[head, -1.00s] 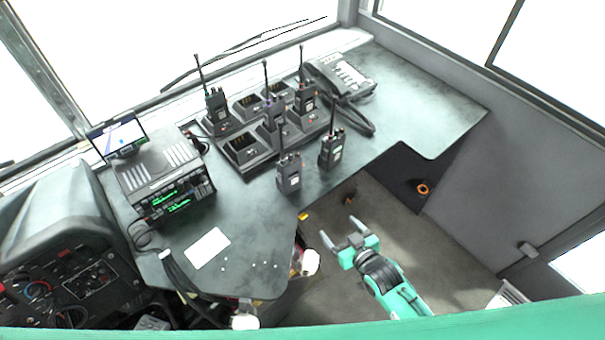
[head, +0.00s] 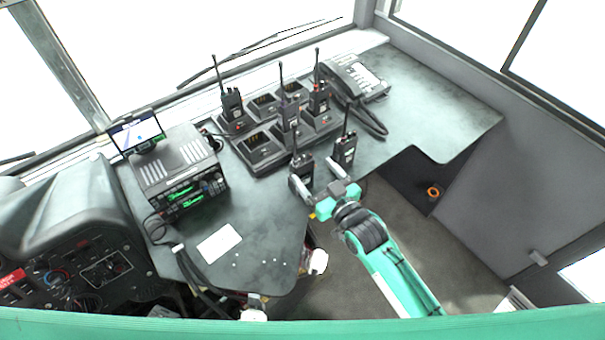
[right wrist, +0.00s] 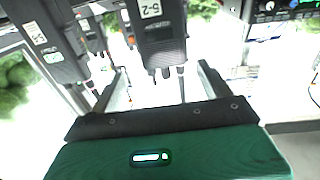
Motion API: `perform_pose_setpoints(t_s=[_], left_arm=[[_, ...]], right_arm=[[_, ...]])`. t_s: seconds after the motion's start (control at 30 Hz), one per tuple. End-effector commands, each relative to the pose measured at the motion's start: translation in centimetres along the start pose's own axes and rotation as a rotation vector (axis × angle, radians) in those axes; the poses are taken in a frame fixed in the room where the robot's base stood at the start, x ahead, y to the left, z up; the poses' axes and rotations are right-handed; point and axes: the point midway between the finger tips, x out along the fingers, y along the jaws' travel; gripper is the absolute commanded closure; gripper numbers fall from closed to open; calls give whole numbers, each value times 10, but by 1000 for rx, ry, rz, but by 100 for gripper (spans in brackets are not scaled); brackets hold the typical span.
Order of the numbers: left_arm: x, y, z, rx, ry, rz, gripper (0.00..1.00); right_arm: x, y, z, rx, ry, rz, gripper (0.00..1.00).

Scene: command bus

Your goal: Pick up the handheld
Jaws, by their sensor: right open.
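Two black handhelds stand upright near the front edge of the grey-green desk, a left one (head: 301,169) and a right one (head: 344,151). My right gripper (head: 318,177) is open at the desk edge, just in front of them. Its fingers partly cover the left handheld's lower part. In the right wrist view, a handheld labelled "5-2" (right wrist: 160,32) appears upside down, ahead of and between the open fingers (right wrist: 162,75). I see no finger touching it. Another handheld (right wrist: 42,38) is at the left there. My left gripper is not in view.
A charger bank (head: 262,150) with several handhelds stands behind. A desk phone (head: 357,78) is at the back right. A radio unit (head: 183,175) with a small screen (head: 137,133) is at left. A white card (head: 219,243) lies in front. The right desk area is clear.

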Motion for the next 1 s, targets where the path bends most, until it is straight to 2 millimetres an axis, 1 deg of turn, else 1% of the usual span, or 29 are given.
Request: perform_pose_setpoints(t_s=[0.17,0.33,0.4,0.5,0.6,0.77,0.8,0.87,1.0], left_arm=[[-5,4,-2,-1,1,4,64],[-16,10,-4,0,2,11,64],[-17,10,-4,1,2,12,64],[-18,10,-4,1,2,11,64],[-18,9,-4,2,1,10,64],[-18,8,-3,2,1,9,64],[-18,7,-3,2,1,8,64],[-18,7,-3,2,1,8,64],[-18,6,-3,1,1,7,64]], right_arm=[[11,-2,-1,0,1,0,20],[34,-7,-1,1,0,0,20],[43,-6,0,-1,1,0,20],[52,-6,2,0,1,-1,20],[55,-6,3,0,0,-1,20],[55,-6,3,0,0,-1,20],[55,-6,3,0,0,-1,22],[55,-6,3,0,0,-1,34],[54,-6,3,-1,0,-1,61]])
